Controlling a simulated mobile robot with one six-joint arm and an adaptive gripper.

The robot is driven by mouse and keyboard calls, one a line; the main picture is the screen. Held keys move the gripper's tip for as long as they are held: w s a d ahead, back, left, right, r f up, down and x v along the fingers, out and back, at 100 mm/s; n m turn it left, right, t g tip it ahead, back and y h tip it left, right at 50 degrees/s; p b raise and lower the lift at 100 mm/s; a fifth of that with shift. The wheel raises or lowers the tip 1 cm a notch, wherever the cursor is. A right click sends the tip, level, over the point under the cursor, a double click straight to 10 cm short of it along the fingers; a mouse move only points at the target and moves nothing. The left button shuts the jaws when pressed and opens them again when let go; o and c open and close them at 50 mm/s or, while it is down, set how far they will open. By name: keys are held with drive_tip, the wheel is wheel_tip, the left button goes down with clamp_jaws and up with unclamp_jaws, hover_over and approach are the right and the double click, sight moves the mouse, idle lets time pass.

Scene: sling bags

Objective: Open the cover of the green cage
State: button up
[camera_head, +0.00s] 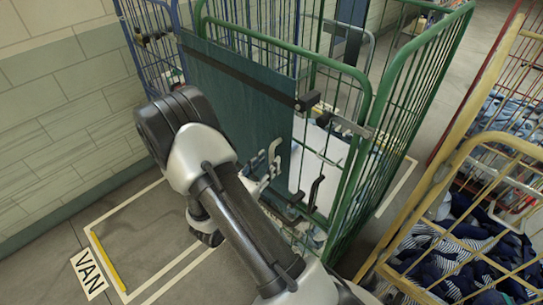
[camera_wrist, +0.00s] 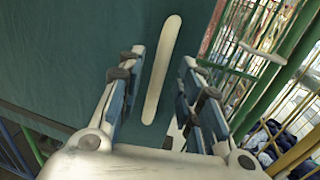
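The green cage (camera_head: 362,95) stands at the centre of the head view, with a dark green cover (camera_head: 240,95) hanging on the left part of its front. In the wrist view the cover (camera_wrist: 65,50) fills the left and middle, with a long cream strip, like a handle, (camera_wrist: 163,62) standing nearly upright on it. My gripper (camera_wrist: 162,68) is open, one finger on each side of the strip. I cannot tell whether either finger touches it. In the head view my gripper (camera_head: 264,168) is close to the cover's lower right edge, partly hidden by my arm.
A yellow cage (camera_head: 455,160) with dark blue and striped cloth (camera_head: 450,245) stands close at the right. A blue cage (camera_head: 150,45) is behind at the left. The tiled wall (camera_head: 60,100) bounds the left side. Floor near the VAN sign (camera_head: 89,273) is clear.

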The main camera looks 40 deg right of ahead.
sight(270, 160)
drive_tip(key=shift+x, duration=1.55)
drive_tip(key=shift+c, duration=0.2)
clamp_jaws()
